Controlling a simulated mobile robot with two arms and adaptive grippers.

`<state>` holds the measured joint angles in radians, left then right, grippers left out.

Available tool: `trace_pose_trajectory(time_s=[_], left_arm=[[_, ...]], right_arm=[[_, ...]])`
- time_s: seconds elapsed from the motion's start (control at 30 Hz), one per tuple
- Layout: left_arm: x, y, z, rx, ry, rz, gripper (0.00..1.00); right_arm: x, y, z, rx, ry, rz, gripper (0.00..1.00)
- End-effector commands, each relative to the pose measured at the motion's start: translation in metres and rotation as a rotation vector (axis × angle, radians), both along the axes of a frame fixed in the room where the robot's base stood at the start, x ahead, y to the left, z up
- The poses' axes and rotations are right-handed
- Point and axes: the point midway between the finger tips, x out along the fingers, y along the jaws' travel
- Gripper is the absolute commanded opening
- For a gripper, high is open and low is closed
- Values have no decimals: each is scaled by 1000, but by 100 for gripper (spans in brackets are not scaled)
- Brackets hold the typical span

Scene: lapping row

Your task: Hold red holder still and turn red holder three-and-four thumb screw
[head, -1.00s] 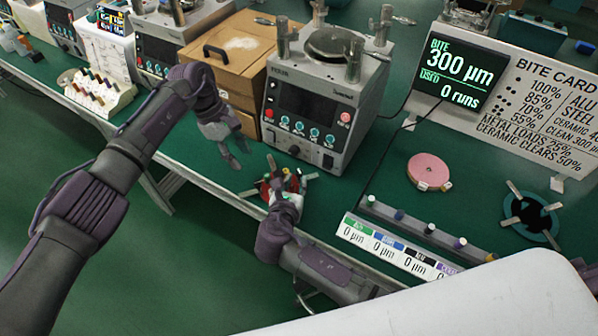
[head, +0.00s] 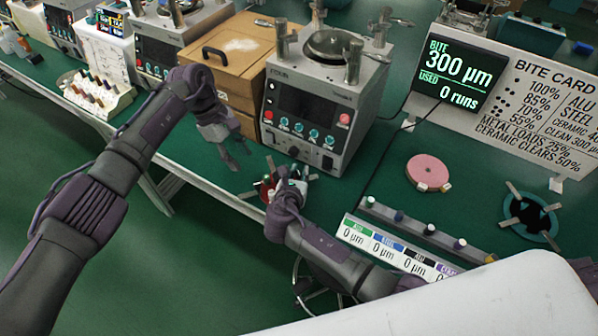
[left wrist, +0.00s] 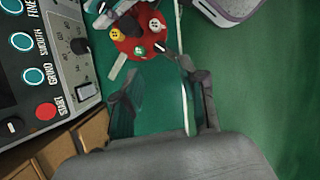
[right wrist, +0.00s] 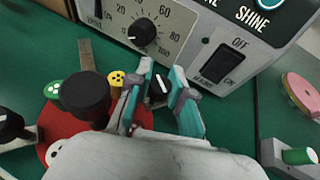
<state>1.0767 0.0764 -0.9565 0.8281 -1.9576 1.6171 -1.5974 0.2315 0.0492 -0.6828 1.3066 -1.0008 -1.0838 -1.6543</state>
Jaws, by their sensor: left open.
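The red holder (head: 266,190) is a round red disc lying on the green bench in front of the lapping machine. In the right wrist view the holder (right wrist: 140,117) carries a tall black knob (right wrist: 86,94) and green, yellow and white dotted buttons. My right gripper (right wrist: 160,80) has its fingers on either side of a small black thumb screw (right wrist: 158,88) with a white mark. I cannot tell whether they touch it. My left gripper (head: 242,160) is open and empty, apart from the holder. In the left wrist view the holder (left wrist: 128,50) lies beyond its fingers (left wrist: 165,100).
The lapping machine (head: 315,115) stands just behind the holder, its knob and switch close to my right gripper. A wooden box (head: 235,50) is behind my left gripper. A rack of small pegs (head: 420,230) and a pink disc (head: 428,172) are to the right. The bench edge is near.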

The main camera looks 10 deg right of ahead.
Motion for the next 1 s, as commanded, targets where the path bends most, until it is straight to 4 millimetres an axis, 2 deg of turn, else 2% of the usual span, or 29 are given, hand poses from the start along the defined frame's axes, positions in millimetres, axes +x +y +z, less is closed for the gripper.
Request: trace_pose_trajectory(time_s=[0.1,0.17,0.27,0.5,0.63,0.77,1.0], left_arm=[[0,0,0,0,0,0,42],[0,0,0,1,-1,-1,47],[-1,-5,6,23,-31,-37,47],[-14,-27,28,184,-201,-262,47],[-22,-31,29,237,-246,-333,47],[-24,-32,16,246,-252,-347,47],[-24,-33,-30,244,-249,-344,47]], right_arm=[[0,0,0,0,0,0,0],[0,0,0,0,0,0,0],[0,0,0,0,0,0,0],[0,0,0,0,1,0,0],[0,0,0,0,1,0,0],[0,0,-1,0,1,0,0],[0,0,0,0,1,0,0]])
